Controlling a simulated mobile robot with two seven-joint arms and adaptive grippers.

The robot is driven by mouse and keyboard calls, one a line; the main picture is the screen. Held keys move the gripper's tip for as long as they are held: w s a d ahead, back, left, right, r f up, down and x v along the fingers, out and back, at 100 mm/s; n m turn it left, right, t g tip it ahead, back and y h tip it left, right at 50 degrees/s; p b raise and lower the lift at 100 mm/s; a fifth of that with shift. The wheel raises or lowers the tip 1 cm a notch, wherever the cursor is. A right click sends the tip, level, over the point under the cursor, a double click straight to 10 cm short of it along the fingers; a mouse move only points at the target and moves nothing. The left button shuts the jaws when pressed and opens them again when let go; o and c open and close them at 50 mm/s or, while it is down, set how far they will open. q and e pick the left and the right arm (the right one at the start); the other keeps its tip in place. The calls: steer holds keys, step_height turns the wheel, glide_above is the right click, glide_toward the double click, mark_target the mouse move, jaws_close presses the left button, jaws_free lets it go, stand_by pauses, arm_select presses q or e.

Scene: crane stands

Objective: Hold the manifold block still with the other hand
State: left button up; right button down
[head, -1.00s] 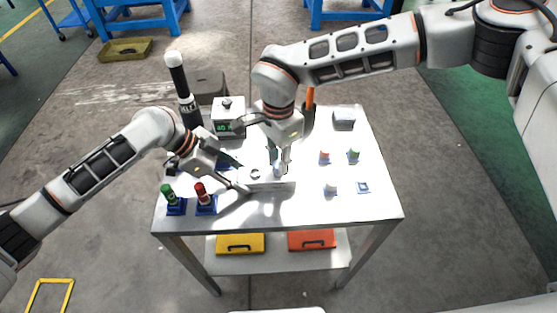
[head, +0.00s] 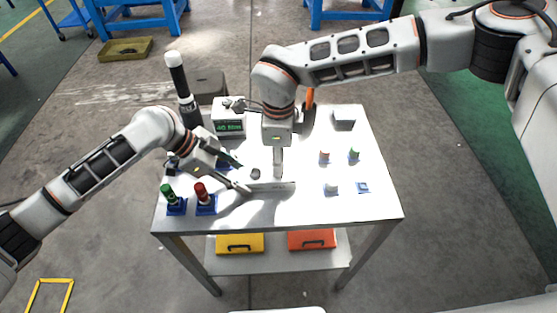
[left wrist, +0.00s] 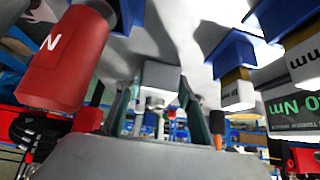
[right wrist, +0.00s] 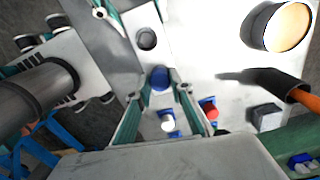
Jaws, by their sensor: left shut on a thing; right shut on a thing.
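The manifold block (head: 283,188) is a long pale block lying on the table, with a dark round port on top. It also shows in the right wrist view (right wrist: 150,18). My left gripper (head: 246,187) is shut on its left end; in the left wrist view the grey block (left wrist: 158,76) lies between the two fingers. My right gripper (head: 278,176) points straight down over the block's right part. In the right wrist view its fingers close on a small round blue part (right wrist: 160,78) at the block. How deep that part sits is hidden.
A green-topped tool (head: 168,194) and a red-topped tool (head: 201,193) stand in blue holders at the front left. A display box (head: 229,121) with green text stands behind. Small fittings (head: 331,188) on blue bases and a grey box (head: 344,121) are on the right.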

steer(key=shift+m, duration=1)
steer(key=m, duration=0.2)
steer(key=shift+m, duration=1.5)
steer(key=shift+m, duration=1.1)
steer(key=m, duration=0.3)
